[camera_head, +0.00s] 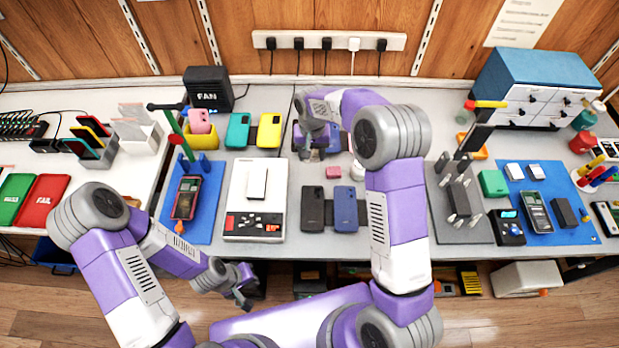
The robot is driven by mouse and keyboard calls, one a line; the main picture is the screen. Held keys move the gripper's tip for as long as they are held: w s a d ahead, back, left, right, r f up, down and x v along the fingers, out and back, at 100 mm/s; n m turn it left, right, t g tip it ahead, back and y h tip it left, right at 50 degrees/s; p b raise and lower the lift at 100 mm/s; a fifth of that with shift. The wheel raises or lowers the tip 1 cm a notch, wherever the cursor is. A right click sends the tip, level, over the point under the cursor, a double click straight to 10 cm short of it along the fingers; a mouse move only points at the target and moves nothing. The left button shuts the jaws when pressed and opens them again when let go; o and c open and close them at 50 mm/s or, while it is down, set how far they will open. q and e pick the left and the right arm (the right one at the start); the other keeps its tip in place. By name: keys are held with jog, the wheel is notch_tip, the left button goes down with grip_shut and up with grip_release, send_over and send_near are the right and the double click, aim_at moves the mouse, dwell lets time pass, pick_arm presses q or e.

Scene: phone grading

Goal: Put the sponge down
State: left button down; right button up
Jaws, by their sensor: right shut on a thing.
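My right gripper (316,148) reaches over the back middle of the grey table (285,258), pointing down. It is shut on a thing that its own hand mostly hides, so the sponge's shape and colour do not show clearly. A small pink block (333,172) is just to the right of and in front of this gripper. I cannot tell whether they touch. My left gripper (243,286) hangs in front of the table's front edge, over the floor. Its dark fingers look apart, with nothing visible between them.
Two dark phones (313,208) (346,209) lie in front of the pink block. A small white round item (357,171) is to its right. Coloured cases (238,131) are behind.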

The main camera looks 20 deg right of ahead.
aim_at(310, 175)
jog(key=shift+w+a+f, duration=0.1)
jog(key=shift+w+f, duration=0.2)
jog(key=shift+w, duration=0.25)
jog(key=shift+f, duration=0.35)
notch_tip(310, 175, down, 9)
jog(key=shift+w+f+b, duration=0.1)
jog(key=shift+w+b, duration=0.05)
jog(key=shift+b, duration=0.9)
jog(key=o, duration=0.6)
jog(key=shift+f, duration=0.15)
jog(key=shift+c, duration=0.2)
jog(key=o, duration=0.4)
jog(key=shift+o, duration=0.2)
